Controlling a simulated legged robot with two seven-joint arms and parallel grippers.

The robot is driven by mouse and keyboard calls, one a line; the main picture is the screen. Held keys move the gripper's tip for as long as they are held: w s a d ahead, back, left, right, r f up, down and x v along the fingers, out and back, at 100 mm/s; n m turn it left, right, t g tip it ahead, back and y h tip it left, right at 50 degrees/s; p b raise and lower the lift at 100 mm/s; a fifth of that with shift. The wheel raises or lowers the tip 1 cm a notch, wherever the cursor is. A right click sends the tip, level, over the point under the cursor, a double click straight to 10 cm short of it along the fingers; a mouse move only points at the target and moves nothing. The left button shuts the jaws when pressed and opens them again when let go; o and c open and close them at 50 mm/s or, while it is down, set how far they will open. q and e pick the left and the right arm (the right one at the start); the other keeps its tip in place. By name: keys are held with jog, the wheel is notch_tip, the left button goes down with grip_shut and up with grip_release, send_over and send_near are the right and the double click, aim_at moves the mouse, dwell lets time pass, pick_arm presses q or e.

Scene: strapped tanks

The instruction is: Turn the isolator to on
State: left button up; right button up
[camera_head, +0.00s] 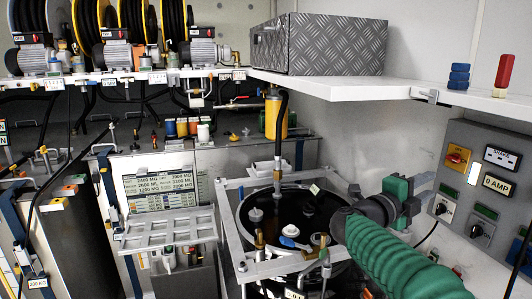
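The isolator (457,158) is a red knob on a yellow square plate at the upper left of the grey control panel (458,136) on the right wall. Small lettering on its plate is too small to read surely. My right gripper (424,191) is at the end of my green-sleeved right arm, which comes in from the lower right. It points toward the panel, below and left of the isolator, and appears apart from it. Its finger gap is not clear. My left gripper is not in view.
A shelf (480,98) with a red and a blue object runs above.

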jog(key=w+a+f+n+t+y, duration=0.6)
jog(key=a+n+t+y, duration=0.15)
jog(key=n, duration=0.35)
jog(key=s+a+f+n+g+y, duration=0.1)
jog(key=s+a+f+n+y, duration=0.1)
jog(key=a+f+n+y, duration=0.25)
jog(key=s+a+f+n+g+y, duration=0.1)
jog(key=s+a+f+n+y, duration=0.1)
jog(key=a+f+n, duration=0.45)
jog(key=s+f+n+g+y, duration=0.3)
jog(key=s+f+g, duration=0.2)
jog(key=s+f, duration=0.65)
jog(key=s+f+n+g, duration=0.2)
jog(key=s+f, duration=0.4)
jog(key=s, duration=0.3)
jog(key=s+d+f+n+g, duration=0.1)
jog(key=s+f+n+g, duration=0.1)
jog(key=s+f+g, duration=0.3)
jog(key=s+f, duration=0.2)
jog(key=s, duration=0.2)
jog(key=shift+s+d, duration=0.15)
jog(key=shift+s, duration=0.25)
jog(key=shift+f, duration=0.1)
